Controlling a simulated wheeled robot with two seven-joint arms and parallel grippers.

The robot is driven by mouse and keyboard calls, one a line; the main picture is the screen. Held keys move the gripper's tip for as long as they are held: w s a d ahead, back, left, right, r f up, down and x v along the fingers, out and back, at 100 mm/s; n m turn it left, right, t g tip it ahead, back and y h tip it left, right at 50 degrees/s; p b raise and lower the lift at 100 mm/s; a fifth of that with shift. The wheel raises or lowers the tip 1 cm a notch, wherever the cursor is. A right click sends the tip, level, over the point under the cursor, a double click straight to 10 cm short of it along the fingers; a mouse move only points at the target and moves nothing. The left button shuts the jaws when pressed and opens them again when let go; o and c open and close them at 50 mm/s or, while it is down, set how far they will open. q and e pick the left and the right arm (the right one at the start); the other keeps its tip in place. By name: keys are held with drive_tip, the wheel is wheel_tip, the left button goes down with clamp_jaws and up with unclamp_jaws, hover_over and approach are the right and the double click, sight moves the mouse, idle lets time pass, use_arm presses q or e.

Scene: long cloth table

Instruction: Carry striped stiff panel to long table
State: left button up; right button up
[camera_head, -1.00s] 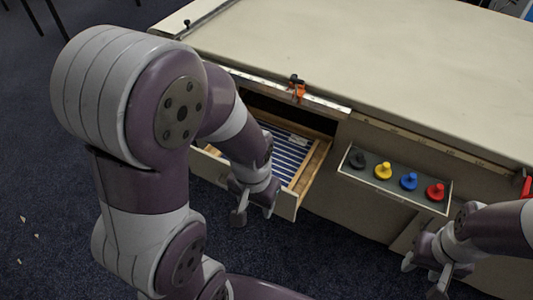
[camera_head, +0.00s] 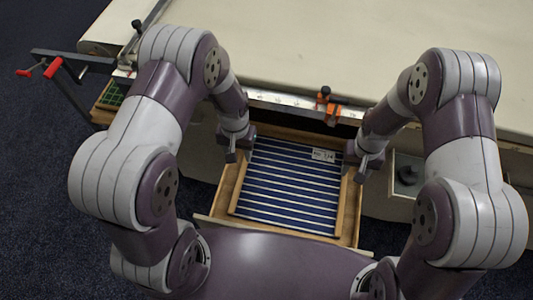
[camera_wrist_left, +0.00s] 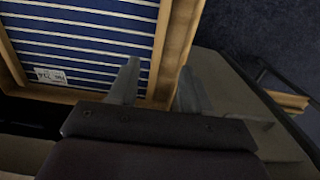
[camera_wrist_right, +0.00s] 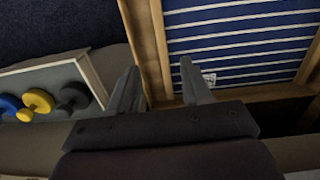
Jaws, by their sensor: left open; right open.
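The striped stiff panel (camera_head: 286,188) is dark blue with thin white stripes, a wooden border and a small white label. It lies flat in the open drawer (camera_head: 230,177) at the front of the long table (camera_head: 310,55). My left gripper (camera_head: 238,152) is open over the drawer's left side; its fingers (camera_wrist_left: 160,88) show on either side of the wooden edge. My right gripper (camera_head: 364,165) is open at the drawer's right side; its fingers (camera_wrist_right: 158,82) also show about the wooden edge in the right wrist view. Neither clearly touches the panel.
An orange clamp (camera_head: 328,106) sits on the table's front edge behind the drawer. A shallow tray with round knobs, including a dark knob (camera_head: 406,174), is right of the drawer. A red-handled clamp (camera_head: 52,68) juts out at the left. The visible tabletop is mostly clear.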

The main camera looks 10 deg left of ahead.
sight(243, 169)
use_arm(q)
drive_tip(key=f, duration=0.7)
drive_tip(key=w+f, duration=0.1)
drive_tip(key=f, duration=0.3)
drive_tip(key=shift+d+f, duration=0.15)
drive_tip(key=shift+f, duration=0.2)
use_arm(e)
drive_tip(key=shift+t, duration=0.3)
drive_tip(key=f, duration=0.8)
drive_tip(key=w+f, duration=0.1)
drive_tip(key=f, duration=0.3)
use_arm(q)
clamp_jaws()
use_arm(e)
clamp_jaws()
